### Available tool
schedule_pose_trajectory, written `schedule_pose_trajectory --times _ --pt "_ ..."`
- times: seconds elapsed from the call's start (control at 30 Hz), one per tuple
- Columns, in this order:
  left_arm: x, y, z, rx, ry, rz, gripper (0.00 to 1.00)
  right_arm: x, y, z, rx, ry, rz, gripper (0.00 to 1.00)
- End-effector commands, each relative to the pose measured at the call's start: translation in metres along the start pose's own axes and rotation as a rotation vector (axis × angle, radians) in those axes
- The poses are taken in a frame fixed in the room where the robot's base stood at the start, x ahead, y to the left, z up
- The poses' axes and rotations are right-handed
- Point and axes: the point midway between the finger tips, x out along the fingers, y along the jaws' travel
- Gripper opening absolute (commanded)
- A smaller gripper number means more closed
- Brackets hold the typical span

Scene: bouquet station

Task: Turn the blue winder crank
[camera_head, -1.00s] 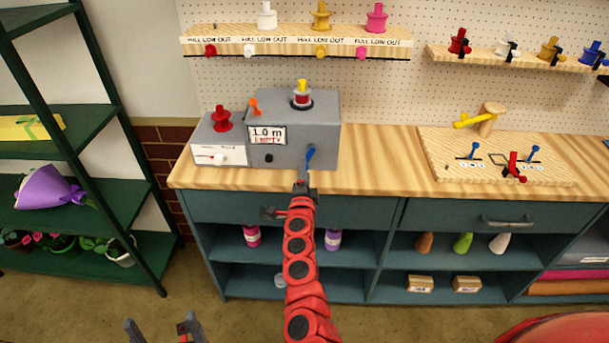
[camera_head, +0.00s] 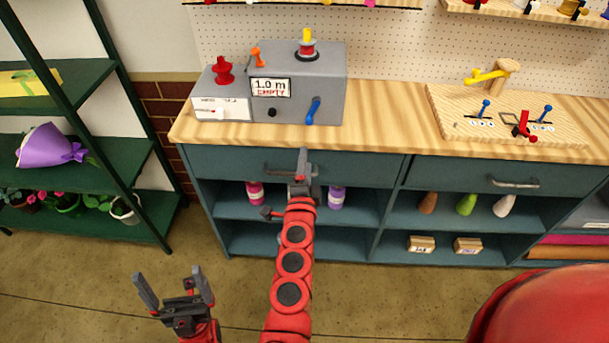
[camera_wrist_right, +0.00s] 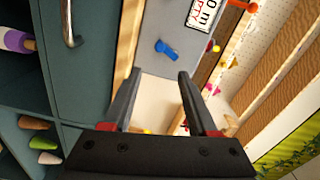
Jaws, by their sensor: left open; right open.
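The blue winder crank (camera_head: 313,111) is on the front of the grey winder box (camera_head: 325,75), at its lower right, and slants slightly. The box has a sign reading "1.0 m EMPTY". My right gripper (camera_head: 302,164) is in front of the drawer, below the crank and apart from it. In the right wrist view, my right gripper (camera_wrist_right: 159,76) is open and empty, and the blue crank (camera_wrist_right: 167,49) shows beyond the fingertips. My left gripper (camera_head: 174,284) is open and empty, low over the floor at the lower left.
The winder stands on a wooden counter (camera_head: 390,115) with drawers and shelves below. A drawer handle (camera_head: 515,183) juts out at the right. A board (camera_head: 455,110) with small blue and red levers lies right of the winder. Green shelves (camera_head: 90,160) stand at the left.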

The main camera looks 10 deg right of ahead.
Motion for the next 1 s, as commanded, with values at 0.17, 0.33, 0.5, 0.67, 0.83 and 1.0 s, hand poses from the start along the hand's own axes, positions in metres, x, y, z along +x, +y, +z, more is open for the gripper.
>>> schedule_pose_trajectory --times 0.17,0.33,0.5,0.67,0.83,1.0 --pt "0.002 0.000 0.000 0.000 0.000 0.000 1.00 -0.023 0.001 0.001 -0.001 -0.003 0.002 0.58" --pt "0.002 0.000 0.000 0.000 0.000 0.000 1.00 -0.032 0.001 0.001 0.000 -0.003 0.001 0.58" --pt "0.002 0.000 0.000 0.000 0.000 0.000 1.00 -0.033 0.001 0.001 0.001 -0.002 0.001 0.58" --pt "0.002 0.000 0.000 0.000 0.000 0.000 1.00 -0.033 0.001 0.000 0.001 -0.001 0.001 0.58" --pt "0.002 0.000 0.000 0.000 0.000 0.000 1.00 -0.033 0.000 0.000 0.001 -0.001 0.001 0.58" --pt "0.002 0.000 0.000 0.000 0.000 0.000 1.00 -0.034 0.005 -0.014 -0.070 0.061 -0.011 0.58"
